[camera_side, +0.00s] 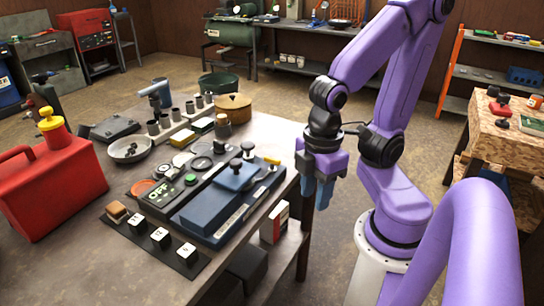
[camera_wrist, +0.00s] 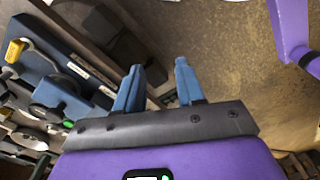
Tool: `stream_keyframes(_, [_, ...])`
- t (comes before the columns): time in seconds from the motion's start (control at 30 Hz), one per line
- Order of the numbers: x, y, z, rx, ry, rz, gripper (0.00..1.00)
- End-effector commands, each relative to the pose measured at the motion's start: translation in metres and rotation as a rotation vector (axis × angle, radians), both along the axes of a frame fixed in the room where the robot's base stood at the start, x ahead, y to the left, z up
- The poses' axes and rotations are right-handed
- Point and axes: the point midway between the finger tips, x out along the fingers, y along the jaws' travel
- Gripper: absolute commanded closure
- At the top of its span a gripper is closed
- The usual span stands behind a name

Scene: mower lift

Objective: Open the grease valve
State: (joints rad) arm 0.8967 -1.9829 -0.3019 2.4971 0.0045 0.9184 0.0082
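A yellow-handled lever (camera_side: 271,161) stands at the far right corner of a blue panel unit (camera_side: 217,206) on the workbench. It may be the grease valve; no label on it is readable. The lever also shows at the upper left of the wrist view (camera_wrist: 15,50), with a grey arm running from it. My gripper (camera_side: 318,192) hangs to the right of the bench edge, apart from the lever, fingers pointing down. In the wrist view its two blue fingers (camera_wrist: 160,72) stand apart with nothing between them.
The workbench (camera_side: 80,270) also holds a red fuel can (camera_side: 50,185), a box marked OFF (camera_side: 162,193), labelled white cubes (camera_side: 160,237), cups and a round wooden pot (camera_side: 233,107). A red and white box (camera_side: 273,222) sits on the lower shelf. Floor beside the bench is open.

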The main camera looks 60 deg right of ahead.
Motion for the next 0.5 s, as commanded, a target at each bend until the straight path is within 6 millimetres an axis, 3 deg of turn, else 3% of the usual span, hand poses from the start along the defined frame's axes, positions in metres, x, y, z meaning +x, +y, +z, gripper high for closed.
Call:
stream_keyframes(0.03, [0.004,0.000,0.001,0.000,0.005,-0.035,0.45])
stream_keyframes(0.1, [0.012,-0.001,0.004,-0.002,0.016,-0.120,0.22])
stream_keyframes(0.5, [0.093,-0.032,0.033,-0.004,0.143,-0.941,0.21])
